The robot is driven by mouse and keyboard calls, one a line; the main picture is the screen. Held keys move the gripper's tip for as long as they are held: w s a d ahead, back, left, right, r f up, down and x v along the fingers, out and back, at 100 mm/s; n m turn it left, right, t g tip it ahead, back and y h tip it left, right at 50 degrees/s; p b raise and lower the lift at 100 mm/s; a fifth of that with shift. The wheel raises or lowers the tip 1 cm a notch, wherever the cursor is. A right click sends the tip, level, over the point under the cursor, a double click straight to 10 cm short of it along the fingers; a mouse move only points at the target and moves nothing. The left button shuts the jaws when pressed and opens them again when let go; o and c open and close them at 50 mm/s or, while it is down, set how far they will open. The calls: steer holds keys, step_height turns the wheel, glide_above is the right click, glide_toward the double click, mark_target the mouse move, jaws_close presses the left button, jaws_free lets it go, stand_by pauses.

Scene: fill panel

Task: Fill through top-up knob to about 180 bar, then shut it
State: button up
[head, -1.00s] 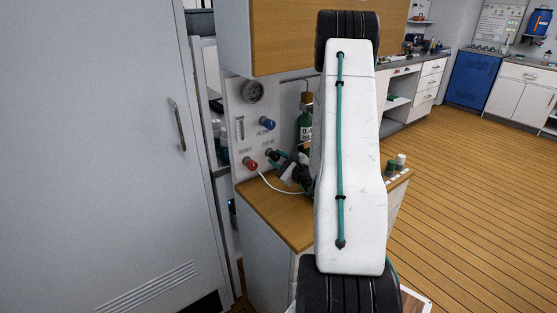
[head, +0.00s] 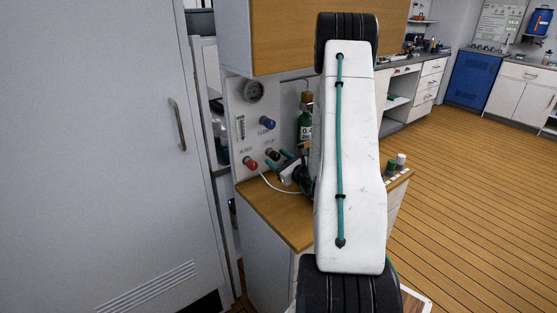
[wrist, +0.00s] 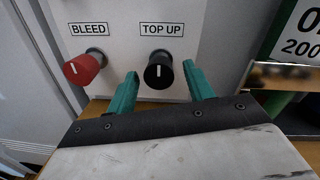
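The black top-up knob (wrist: 158,72) sits on the white panel under the TOP UP label, its white mark about upright. My gripper (wrist: 160,71) is open, with one teal finger on each side of the knob and gaps between. How far the fingertips reach along the knob is hard to tell. In the head view my gripper (head: 279,160) is beside the black knob (head: 271,153). The round gauge (head: 253,91) is at the panel's top; its needle is too small to read.
A red bleed knob (wrist: 84,67) is left of the gripper. A blue knob (head: 267,122) is above the black one. A green bottle (head: 305,125) stands right of the panel. A white hose (head: 272,187) curves over the wooden counter (head: 290,225).

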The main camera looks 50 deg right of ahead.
steer(key=s, duration=0.2)
steer(key=s+a, duration=0.1)
steer(key=s, duration=0.4)
steer(key=shift+s+a, duration=0.2)
steer(key=shift+s, duration=0.15)
steer(key=shift+f, duration=0.15)
stand_by(1.6)
